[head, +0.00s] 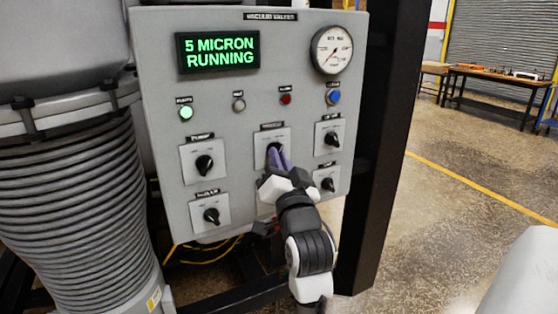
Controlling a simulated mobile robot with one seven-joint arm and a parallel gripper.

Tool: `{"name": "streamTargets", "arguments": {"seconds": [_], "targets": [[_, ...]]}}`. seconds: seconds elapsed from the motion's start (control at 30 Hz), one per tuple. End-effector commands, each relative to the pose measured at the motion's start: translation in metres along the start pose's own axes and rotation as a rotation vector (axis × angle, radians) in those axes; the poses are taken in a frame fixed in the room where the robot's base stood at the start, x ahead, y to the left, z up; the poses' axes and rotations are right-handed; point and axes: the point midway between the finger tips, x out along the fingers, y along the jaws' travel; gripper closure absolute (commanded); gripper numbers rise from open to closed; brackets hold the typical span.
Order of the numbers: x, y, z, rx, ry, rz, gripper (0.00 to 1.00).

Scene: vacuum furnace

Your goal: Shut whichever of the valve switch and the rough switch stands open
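A grey control panel (230,120) carries several black rotary switches on pale plates with small labels, too blurred to read surely, so I cannot tell which are the valve switch and the rough switch. My gripper (277,155) is at the middle switch plate (284,136), its purple fingers close together over the knob and hiding most of it. I cannot tell whether they grip it. The upper left knob (204,165) and lower left knob (211,216) are clear of my gripper. So are the upper right knob (331,139) and lower right knob (328,185), the lower one close beside my wrist.
A green display (218,52) reads "5 MICRON RUNNING". A round gauge (332,50) sits at the panel's upper right. A green lamp (186,113) is lit. A ribbed grey column (75,200) stands left, a black post (375,150) right. Floor beyond the post is open.

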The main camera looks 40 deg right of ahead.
Motion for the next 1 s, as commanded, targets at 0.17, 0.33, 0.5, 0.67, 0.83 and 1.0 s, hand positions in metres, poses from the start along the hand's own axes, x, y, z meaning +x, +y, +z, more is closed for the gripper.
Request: {"name": "streamTargets", "arguments": {"seconds": [0.17,0.33,0.5,0.67,0.83,1.0], "targets": [[-0.0002,0.0,0.0,0.0,0.0,0.0,1.0],[-0.0007,0.0007,0.001,-0.01,0.0,-0.005,1.0],[-0.0018,0.0027,0.0033,-0.059,0.001,-0.025,1.0],[-0.0027,0.0054,0.0055,-0.149,0.002,-0.063,1.0],[-0.0034,0.0079,0.0059,-0.286,0.003,-0.119,1.0],[-0.0028,0.0094,0.005,-0.434,0.002,-0.181,1.0]]}}
